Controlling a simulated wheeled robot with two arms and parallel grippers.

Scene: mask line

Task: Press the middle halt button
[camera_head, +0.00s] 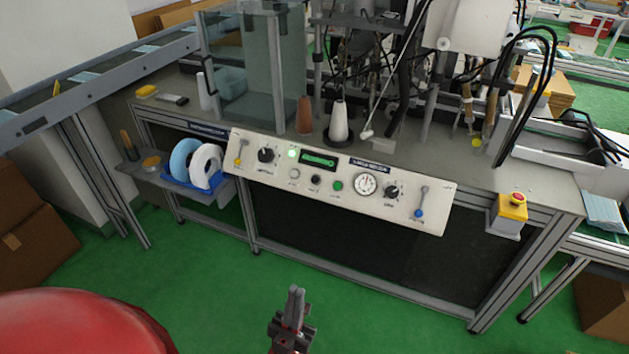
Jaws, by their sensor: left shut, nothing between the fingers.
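A white control panel (430,192) slopes along the front edge of the machine bench. Low on it is a row of three small round buttons: a pale one (295,173), a dark middle one (316,180) and a green one (338,186). Any lettering is too small to read. My left gripper (296,291) is shut and empty, fingers pointing up the picture. It shows below the panel, over the green floor, apart from the buttons. My right gripper is not in view.
The panel also carries a lit green lamp (293,153), a display (318,160), dark knobs, a dial (365,184) and levers at both ends. A red emergency button (518,198) on a yellow box is at the right.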

